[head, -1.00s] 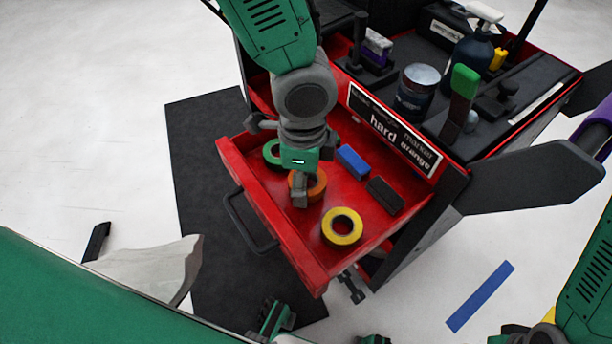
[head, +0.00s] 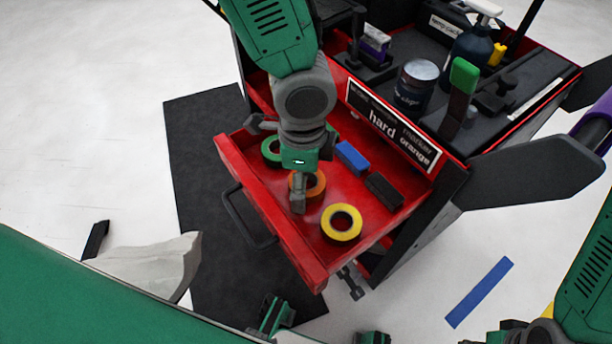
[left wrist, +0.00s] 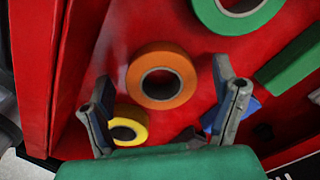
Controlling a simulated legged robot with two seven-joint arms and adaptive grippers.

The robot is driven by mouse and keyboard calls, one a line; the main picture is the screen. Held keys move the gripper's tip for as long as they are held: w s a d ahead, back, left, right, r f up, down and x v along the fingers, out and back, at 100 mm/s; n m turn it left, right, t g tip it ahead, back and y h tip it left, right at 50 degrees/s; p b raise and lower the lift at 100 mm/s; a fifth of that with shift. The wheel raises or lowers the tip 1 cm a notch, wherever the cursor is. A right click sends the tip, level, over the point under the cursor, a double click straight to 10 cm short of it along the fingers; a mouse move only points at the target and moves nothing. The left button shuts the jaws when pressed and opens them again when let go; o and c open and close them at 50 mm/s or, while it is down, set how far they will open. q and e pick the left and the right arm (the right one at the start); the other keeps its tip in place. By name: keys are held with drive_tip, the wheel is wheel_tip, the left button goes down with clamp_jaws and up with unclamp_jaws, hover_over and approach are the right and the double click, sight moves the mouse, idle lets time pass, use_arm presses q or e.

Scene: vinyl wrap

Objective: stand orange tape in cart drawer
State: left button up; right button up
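The orange tape (head: 317,186) lies flat on the floor of the red open cart drawer (head: 268,213). It shows whole in the left wrist view (left wrist: 135,78), with its round hole facing the camera. My left gripper (head: 299,198) is over the drawer and partly covers the tape in the head view. In the left wrist view its two fingers are wide apart, one on each side of the tape, with nothing gripped. I cannot tell how far the fingertips are above the drawer floor.
In the drawer, a green tape (head: 269,151) and a yellow tape (head: 328,231) lie flat on either side of the orange one. A blue block (head: 352,157) and a black block (head: 384,192) lie along the back. The cart top holds a can (head: 415,88) and bottles.

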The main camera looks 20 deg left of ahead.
use_arm(q)
wheel_tip(320, 180, up, 12)
idle(0.6)
